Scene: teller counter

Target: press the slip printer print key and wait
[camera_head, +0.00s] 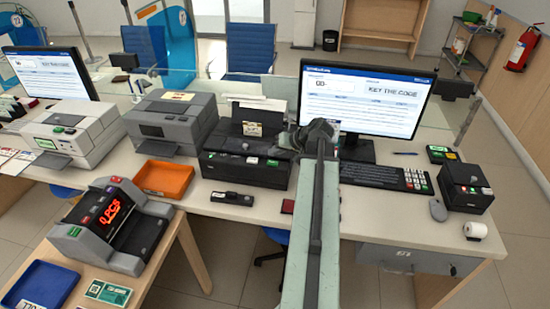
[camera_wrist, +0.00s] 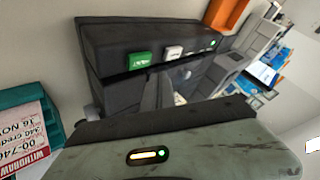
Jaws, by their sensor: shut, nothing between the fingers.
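The slip printer (camera_head: 225,168) is a black box with a raised back, in the middle of the counter. In the wrist view its dark front bar (camera_wrist: 108,42) carries a green print key (camera_wrist: 138,60), a white key (camera_wrist: 173,52) beside it and a small light. My gripper (camera_head: 303,135) is at the printer's right end in the head view, where my arm hides part of it. In the wrist view my gripper (camera_wrist: 165,92) is shut and empty, its fingers below the key row in the picture. The green key is uncovered; I see no clear contact with it.
An orange tray (camera_head: 164,179) and grey printers (camera_head: 171,122) stand left. The monitor (camera_head: 365,98), keyboard (camera_head: 372,174) and small black device (camera_head: 465,187) are right. A teal holder with a withdrawal slip (camera_wrist: 27,137) shows in the wrist view.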

